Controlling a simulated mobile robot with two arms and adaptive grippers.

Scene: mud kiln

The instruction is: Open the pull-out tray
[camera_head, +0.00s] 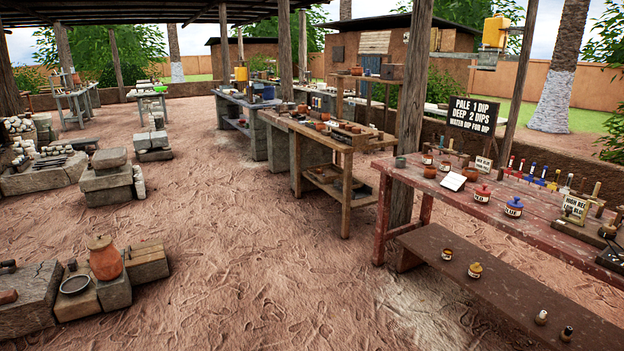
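Neither of my grippers is in view. I cannot make out for certain which thing is the pull-out tray. A wooden workbench (352,146) stands in the middle, with pots and small tools on its top. Under its top is a low wooden shelf or tray (330,186) with small dark things on it. I cannot tell from here whether this part slides.
A red table (384,190) with jars, brushes and signs stands at the right, with a brown bench (470,290) before it. Stone blocks (106,185) and an orange jar (103,258) are at the left. The sandy floor (230,230) between is open.

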